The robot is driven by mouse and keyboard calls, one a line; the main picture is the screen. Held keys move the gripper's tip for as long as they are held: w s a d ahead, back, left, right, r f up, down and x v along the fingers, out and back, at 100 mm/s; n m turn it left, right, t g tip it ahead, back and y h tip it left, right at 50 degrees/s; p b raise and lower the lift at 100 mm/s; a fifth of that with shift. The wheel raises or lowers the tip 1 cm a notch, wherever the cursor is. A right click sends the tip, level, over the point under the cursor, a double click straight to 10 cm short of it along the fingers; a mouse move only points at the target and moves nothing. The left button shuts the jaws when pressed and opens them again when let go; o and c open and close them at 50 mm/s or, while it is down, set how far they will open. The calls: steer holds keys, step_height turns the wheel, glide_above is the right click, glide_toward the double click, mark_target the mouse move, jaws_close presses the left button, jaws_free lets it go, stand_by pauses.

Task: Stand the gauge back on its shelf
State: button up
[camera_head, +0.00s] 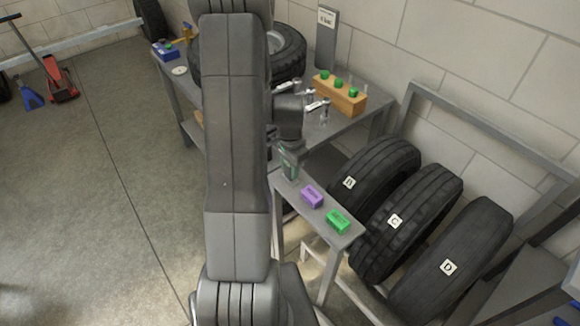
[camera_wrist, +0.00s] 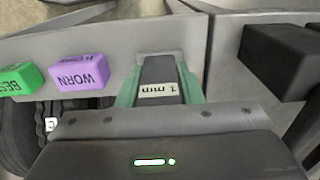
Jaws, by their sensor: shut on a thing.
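The gauge (camera_wrist: 160,72) is a dark grey piece with a white "1 mm" label, upside down in the wrist view. My gripper (camera_wrist: 159,84) is shut on it, a greenish finger at each side. In the head view my gripper (camera_head: 290,172) is at the far left end of the narrow grey shelf (camera_head: 330,240), and the gauge is hard to make out. The shelf also shows in the wrist view (camera_wrist: 215,50), behind the gauge. I cannot tell whether the gauge touches it.
A purple "WORN" block (camera_head: 312,196) and a green block (camera_head: 338,221) sit on the shelf. Tyres marked with letters (camera_head: 395,222) stand on the right. A workbench (camera_head: 340,128) is behind. A dark box-like shape (camera_wrist: 278,55) is at the wrist view's right.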

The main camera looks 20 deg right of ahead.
steer(key=o, duration=1)
steer(key=shift+c, duration=0.2)
step_height(320, 180, up, 12)
steer(key=shift+r+p, duration=0.1)
steer(key=shift+p, duration=0.45)
